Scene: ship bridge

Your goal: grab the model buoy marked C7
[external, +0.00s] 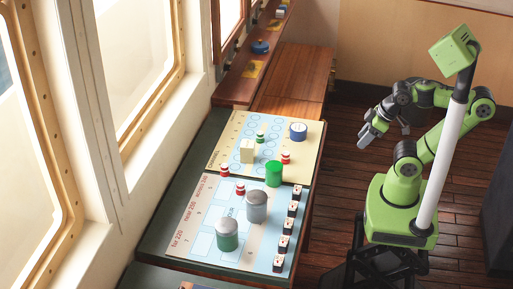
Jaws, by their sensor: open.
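Several small model pieces that could be buoys stand on the chart table, and I cannot read C7 on any of them. There is a bright green cylinder (274,174), a small green piece (260,137), and red-and-white pieces at the right (286,158), left (225,170) and middle (240,189). A grey cylinder (257,207) and a grey-green cylinder (227,235) stand nearer the front. My gripper (366,141) is open and empty, in the air to the right of the table, apart from every piece.
A blue-and-white round piece (298,131) and a cream block (247,151) stand on the far chart (313,158). Several small dark-and-white blocks (292,209) line the near chart's right edge. A wooden counter (300,72) lies behind. Open floor (335,200) separates me from the table.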

